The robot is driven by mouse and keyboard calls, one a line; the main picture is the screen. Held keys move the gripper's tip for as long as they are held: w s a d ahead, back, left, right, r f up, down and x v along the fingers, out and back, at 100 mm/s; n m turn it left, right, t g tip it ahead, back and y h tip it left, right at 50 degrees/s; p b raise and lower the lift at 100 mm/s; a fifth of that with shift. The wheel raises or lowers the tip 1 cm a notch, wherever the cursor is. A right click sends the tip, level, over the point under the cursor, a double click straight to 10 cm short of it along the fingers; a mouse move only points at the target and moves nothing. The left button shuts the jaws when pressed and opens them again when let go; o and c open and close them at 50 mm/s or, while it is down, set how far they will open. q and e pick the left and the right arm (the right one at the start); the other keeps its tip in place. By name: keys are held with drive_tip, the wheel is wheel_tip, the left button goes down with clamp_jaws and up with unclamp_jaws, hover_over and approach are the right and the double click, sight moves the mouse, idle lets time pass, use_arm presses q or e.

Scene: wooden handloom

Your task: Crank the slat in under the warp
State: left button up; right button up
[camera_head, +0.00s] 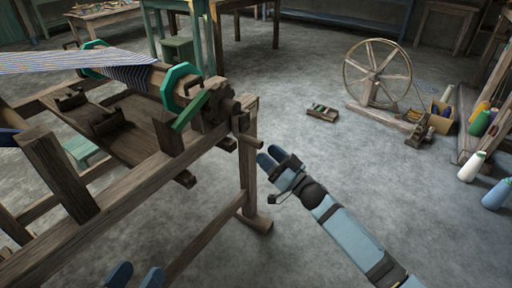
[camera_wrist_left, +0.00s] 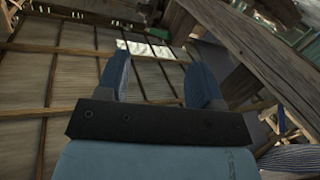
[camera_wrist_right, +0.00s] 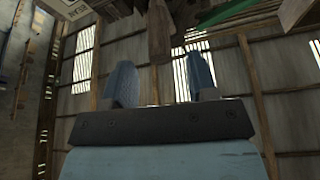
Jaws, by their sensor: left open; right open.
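The striped warp (camera_head: 70,62) runs in from the left onto a wooden beam (camera_head: 140,76) with green octagonal end discs (camera_head: 181,86). A crank (camera_head: 240,122) with a wooden handle peg (camera_head: 250,142) sits at the beam's near right end. My right gripper (camera_head: 266,160) is open and empty, just below and right of the peg, apart from it. Its spread fingers show in the right wrist view (camera_wrist_right: 160,85). My left gripper (camera_head: 135,273) is open and empty at the bottom edge, in front of the loom's front rail. I cannot make out the slat.
The wooden loom frame (camera_head: 130,215) fills the left, with a post (camera_head: 249,170) beside my right gripper. A green bar (camera_head: 190,110) slants near the crank. A spinning wheel (camera_head: 376,75) and yarn cones (camera_head: 472,165) stand right. The floor between is mostly clear.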

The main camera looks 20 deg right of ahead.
sight(256, 143)
use_arm(q)
drive_tip(key=shift+w+a+r+m+t+b, duration=0.1)
drive_tip(key=shift+w+a+m+t+b, duration=0.2)
drive_tip(key=shift+w+m+b, duration=0.2)
use_arm(e)
drive_tip(key=shift+x, duration=2.65)
clamp_jaws()
use_arm(q)
drive_tip(key=shift+r, duration=0.1)
